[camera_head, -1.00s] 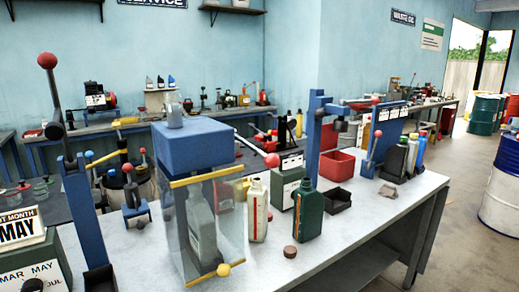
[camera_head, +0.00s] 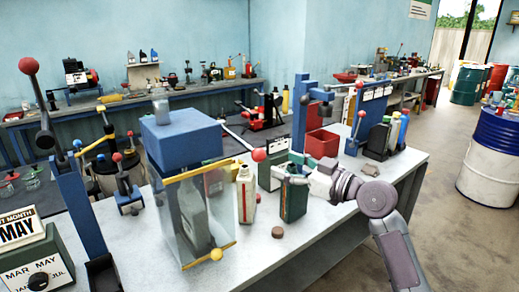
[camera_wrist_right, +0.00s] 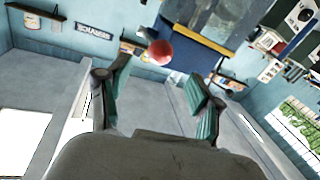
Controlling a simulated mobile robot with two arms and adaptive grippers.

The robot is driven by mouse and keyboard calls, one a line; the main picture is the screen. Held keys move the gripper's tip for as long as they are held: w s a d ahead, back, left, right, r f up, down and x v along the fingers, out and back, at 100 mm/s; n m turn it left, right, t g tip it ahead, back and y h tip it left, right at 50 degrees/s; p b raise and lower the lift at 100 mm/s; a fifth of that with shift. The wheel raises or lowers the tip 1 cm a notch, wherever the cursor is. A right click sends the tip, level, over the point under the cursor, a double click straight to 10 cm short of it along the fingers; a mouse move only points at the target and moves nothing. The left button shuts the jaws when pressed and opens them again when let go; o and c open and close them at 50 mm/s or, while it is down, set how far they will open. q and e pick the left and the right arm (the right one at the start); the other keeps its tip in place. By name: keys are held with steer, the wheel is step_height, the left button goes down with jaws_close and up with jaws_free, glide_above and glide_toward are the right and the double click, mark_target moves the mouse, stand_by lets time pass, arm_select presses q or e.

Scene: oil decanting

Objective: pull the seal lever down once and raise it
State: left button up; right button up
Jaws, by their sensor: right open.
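A red ball knob (camera_head: 260,155) of a lever stands just left of my right gripper (camera_head: 279,170) in the head view. I cannot tell which of several red-knobbed levers is the seal lever. My right gripper is open and empty, its fingers pointing left toward this knob, above the green bottle (camera_head: 293,203). In the right wrist view the red knob (camera_wrist_right: 160,53) shows beyond the open fingertips (camera_wrist_right: 157,82), apart from them. My left gripper is not in view.
A white bottle (camera_head: 247,200) and a brown cap (camera_head: 277,232) stand near the gripper. A blue-topped clear box (camera_head: 184,135) stands to the left. A blue stand (camera_head: 299,115) and red bin (camera_head: 322,144) are behind. The front right tabletop (camera_head: 335,215) is clear.

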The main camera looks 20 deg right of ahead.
mark_target(265, 156)
steer(key=p+x, duration=0.2)
steer(key=x, duration=0.5)
steer(key=shift+w+a+r, duration=0.15)
steer(key=shift+w+a, duration=0.1)
steer(key=shift+w, duration=0.1)
steer(key=shift+w+a+p, duration=0.3)
steer(key=shift+w, duration=0.15)
jaws_close()
